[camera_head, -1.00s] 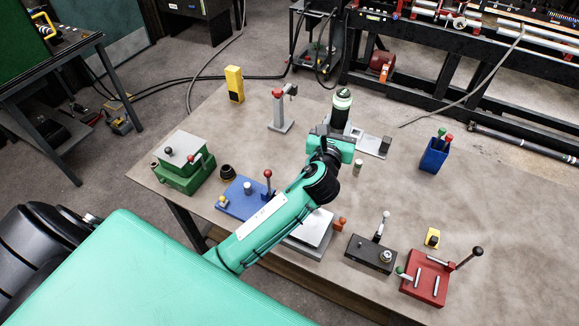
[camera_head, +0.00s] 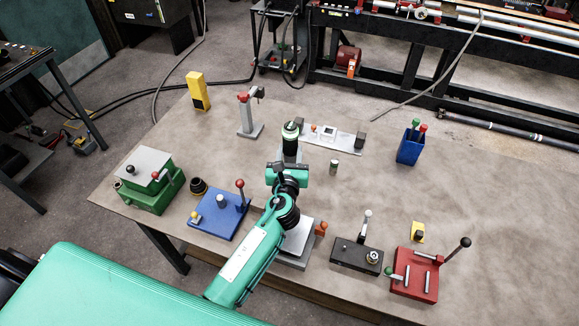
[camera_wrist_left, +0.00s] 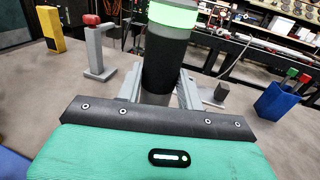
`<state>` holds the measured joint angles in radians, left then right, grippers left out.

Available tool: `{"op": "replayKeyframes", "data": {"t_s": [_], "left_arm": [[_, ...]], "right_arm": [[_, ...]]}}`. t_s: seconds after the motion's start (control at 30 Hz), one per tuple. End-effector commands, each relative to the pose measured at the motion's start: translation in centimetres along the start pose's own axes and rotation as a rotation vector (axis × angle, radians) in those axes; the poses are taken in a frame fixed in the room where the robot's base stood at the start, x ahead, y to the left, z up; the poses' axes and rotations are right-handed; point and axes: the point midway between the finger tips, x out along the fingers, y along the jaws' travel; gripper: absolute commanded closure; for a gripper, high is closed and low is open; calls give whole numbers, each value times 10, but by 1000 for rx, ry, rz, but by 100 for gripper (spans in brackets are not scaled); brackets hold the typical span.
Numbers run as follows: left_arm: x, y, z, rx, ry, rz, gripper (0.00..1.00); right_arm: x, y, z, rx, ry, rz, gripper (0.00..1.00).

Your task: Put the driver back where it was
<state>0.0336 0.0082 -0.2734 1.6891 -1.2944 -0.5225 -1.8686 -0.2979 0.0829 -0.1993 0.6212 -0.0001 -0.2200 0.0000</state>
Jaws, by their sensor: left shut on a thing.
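The driver (camera_head: 290,142), a dark upright cylinder with a pale green lit band near its top, is held in my left gripper (camera_head: 288,163) above the table. In the left wrist view the driver (camera_wrist_left: 165,60) stands between the grey fingers of the left gripper (camera_wrist_left: 158,95), which are shut on it. Its lower end is hidden behind the gripper body. A flat grey plate (camera_head: 346,139) with small fittings lies just beyond and to the right of the driver. My right gripper is not in view.
A grey stand (camera_head: 250,118) and a yellow block (camera_head: 198,92) are at the back left. A blue bin (camera_head: 409,147) with red and green handles is right. Green (camera_head: 150,178), blue (camera_head: 220,215), black (camera_head: 356,257) and red (camera_head: 415,274) fixtures line the front.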

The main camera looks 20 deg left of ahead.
Motion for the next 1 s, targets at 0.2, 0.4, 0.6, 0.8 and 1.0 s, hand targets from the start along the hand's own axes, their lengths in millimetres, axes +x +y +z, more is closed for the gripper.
{"op": "replayKeyframes", "data": {"t_s": [0.2, 0.4, 0.6, 0.8, 1.0], "left_arm": [[0, 0, -20, 1, -1, 0, 100], [0, 0, -46, 2, -2, 0, 100], [0, 0, -47, -1, -4, 0, 100], [0, 0, -50, 0, -3, 0, 100], [0, 0, -52, 0, -1, 0, 41]], "right_arm": [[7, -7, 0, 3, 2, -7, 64], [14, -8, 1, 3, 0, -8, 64], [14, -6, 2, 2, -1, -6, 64], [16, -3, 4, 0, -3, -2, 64], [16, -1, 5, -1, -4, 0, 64]]}}
